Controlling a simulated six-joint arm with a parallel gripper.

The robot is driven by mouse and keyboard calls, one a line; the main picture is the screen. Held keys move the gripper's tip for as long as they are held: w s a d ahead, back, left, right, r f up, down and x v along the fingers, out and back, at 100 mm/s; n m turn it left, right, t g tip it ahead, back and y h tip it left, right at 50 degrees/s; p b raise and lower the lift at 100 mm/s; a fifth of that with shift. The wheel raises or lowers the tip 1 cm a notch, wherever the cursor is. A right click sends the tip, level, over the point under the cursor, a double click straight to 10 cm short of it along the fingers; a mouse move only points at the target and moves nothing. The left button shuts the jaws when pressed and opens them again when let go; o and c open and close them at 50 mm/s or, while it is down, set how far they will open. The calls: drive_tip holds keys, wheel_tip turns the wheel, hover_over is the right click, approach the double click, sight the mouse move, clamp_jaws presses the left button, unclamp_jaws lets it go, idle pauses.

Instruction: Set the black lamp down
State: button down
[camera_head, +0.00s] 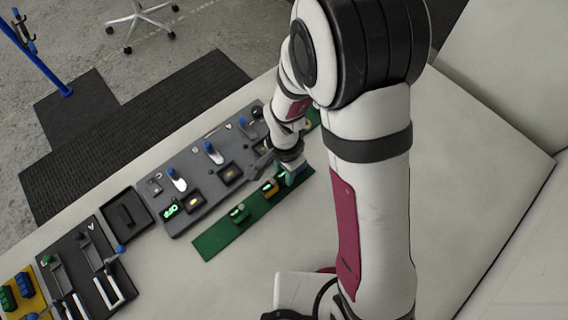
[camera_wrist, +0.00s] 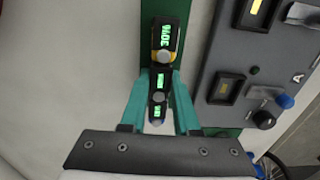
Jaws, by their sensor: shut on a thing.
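The black lamp (camera_wrist: 158,106) is between the teal fingers of my gripper (camera_wrist: 160,78) in the wrist view. It is a small dark block with green lit digits and a grey round knob. My gripper is shut on it. In the head view my gripper (camera_head: 291,173) is at the right part of the green strip (camera_head: 212,243), and the black lamp is hard to make out there. I cannot tell whether the lamp touches the strip. A yellow-and-black lamp (camera_wrist: 165,38) with lit digits stands just beyond the fingertips; it also shows in the head view (camera_head: 269,187).
A green lamp (camera_head: 240,214) stands further left on the strip. A grey board (camera_head: 205,165) with blue-knobbed levers and small displays lies alongside. A black tray (camera_head: 126,214) and dark tool board (camera_head: 80,262) are further left. The pale table in front of the strip is clear.

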drive_tip(key=c, duration=0.7)
unclamp_jaws()
drive_tip(key=shift+f, duration=0.1)
drive_tip(key=shift+o, duration=0.2)
wheel_tip(320, 180, up, 13)
drive_tip(key=s+d+r+n+y, duration=0.1)
drive_tip(key=s+d+r, duration=0.2)
drive_tip(key=s, duration=0.4)
drive_tip(key=s+d+r+n, duration=0.2)
drive_tip(key=s+d, duration=0.3)
drive_tip(key=s, duration=0.3)
drive_tip(key=shift+s+d+r+y, duration=0.3)
drive_tip(key=shift+r+y, duration=0.1)
drive_tip(key=shift+r, duration=0.2)
